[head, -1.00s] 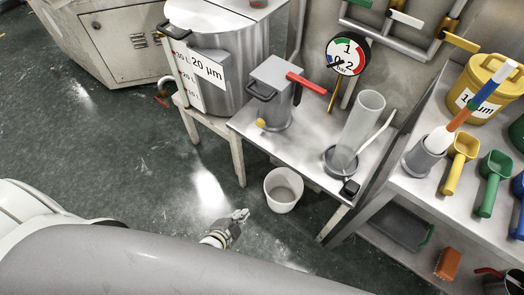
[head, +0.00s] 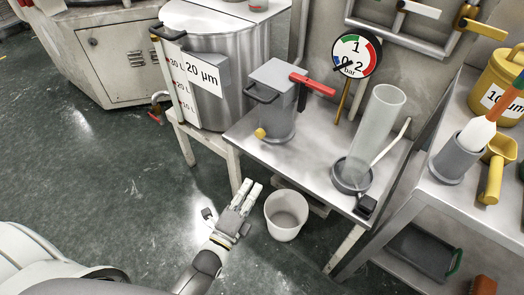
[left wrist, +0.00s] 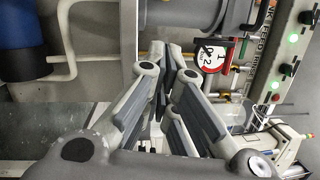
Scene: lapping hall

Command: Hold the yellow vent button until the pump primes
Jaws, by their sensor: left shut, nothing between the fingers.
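The yellow vent button (head: 260,133) is a small round knob low on the front of the grey pump (head: 278,95), which stands on a steel table (head: 310,153). My left gripper (head: 251,184) is below and in front of the button, apart from it, left of a white bucket. Its fingers are shut and empty; they also fill the middle of the left wrist view (left wrist: 172,72). I cannot make out the button there. A round pressure gauge (head: 356,56) stands behind the pump, its needle seemingly near 0. It also shows in the left wrist view (left wrist: 210,55). My right gripper is not in view.
The white bucket (head: 286,214) stands on the floor before the table. A red lever (head: 312,84) sticks out from the pump. A clear cylinder (head: 376,125) stands on the right of the table. A steel vessel (head: 222,95) is at left. Open green floor lies at left.

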